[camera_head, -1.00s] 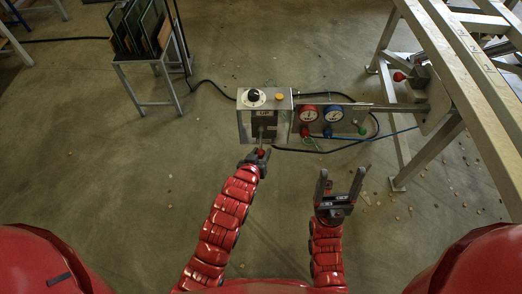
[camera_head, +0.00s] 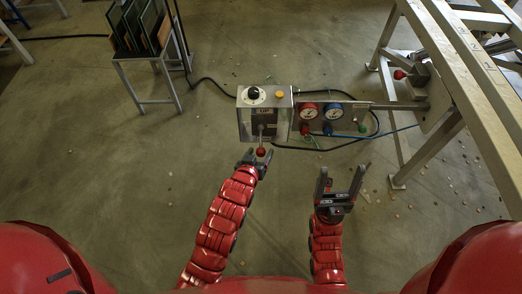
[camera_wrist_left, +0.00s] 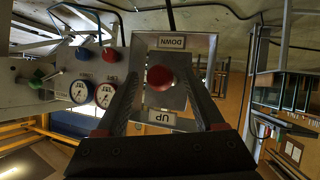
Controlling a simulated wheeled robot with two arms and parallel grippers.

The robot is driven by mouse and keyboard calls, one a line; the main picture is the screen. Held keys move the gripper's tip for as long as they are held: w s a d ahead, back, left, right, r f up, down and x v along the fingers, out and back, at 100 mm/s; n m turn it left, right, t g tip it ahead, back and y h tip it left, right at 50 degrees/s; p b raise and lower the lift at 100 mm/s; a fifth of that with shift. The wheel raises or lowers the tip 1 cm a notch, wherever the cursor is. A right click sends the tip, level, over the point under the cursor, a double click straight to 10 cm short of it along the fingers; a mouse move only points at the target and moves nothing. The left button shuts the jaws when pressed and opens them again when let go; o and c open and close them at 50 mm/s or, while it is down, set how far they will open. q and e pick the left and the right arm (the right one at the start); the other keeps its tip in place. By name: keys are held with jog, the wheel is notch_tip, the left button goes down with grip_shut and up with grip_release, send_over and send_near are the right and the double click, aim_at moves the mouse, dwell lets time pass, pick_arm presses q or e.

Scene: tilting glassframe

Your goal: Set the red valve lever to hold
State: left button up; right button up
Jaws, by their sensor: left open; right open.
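Left of the panel, a control box (camera_head: 246,124) has a separate lever with a red ball (camera_head: 261,152). My left gripper (camera_head: 257,157) is open, its fingers on either side of that ball. The ball also shows between the fingers in the left wrist view (camera_wrist_left: 160,78). My right gripper (camera_head: 341,178) is open and empty, below the panel.
The box has a black dial (camera_head: 253,93), a yellow button (camera_head: 279,96) and UP and DOWN labels. A blue gauge (camera_head: 333,113) and a green knob (camera_head: 362,128) are on the panel. A metal frame (camera_head: 465,100) stands right. A glass rack (camera_head: 140,30) stands upper left.

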pick_arm(q)
jog(key=p+v, duration=0.7)
jog(key=v, duration=0.8)
jog(key=shift+s, duration=0.25)
jog(key=shift+r, duration=0.1)
